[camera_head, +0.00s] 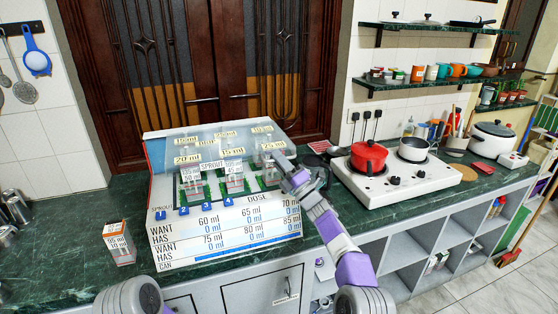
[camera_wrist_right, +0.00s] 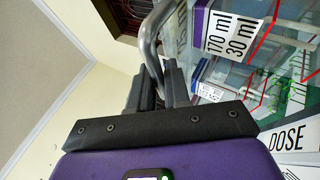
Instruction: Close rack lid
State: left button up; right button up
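The rack (camera_head: 225,225) stands on the green counter, with a printed front panel and several small bottles inside. Its clear lid (camera_head: 215,140) is tilted up over the back, and labels show through it. My right gripper (camera_head: 283,166) is at the rack's right side, by the lid's edge. In the right wrist view, my right gripper's dark fingers (camera_wrist_right: 160,88) are close together around a curved grey bar (camera_wrist_right: 150,45), which looks like the lid's handle. The fingers hide the bar's lower end. My left gripper is not in view; only part of my left arm shows at the bottom.
A small labelled carton (camera_head: 119,243) stands left of the rack. A white stove (camera_head: 395,180) with a red pot (camera_head: 369,157) is to the right. Wooden doors (camera_head: 200,70) are behind the rack. The counter left of the rack is mostly clear.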

jog(key=shift+w+f+h, duration=0.15)
jog(key=shift+f+h, duration=0.15)
jog(key=shift+f, duration=0.35)
jog(key=b+v, duration=0.1)
jog(key=v, duration=0.6)
jog(key=shift+s+d+r, duration=0.2)
jog(key=shift+s+r, duration=0.05)
jog(key=shift+r, duration=0.1)
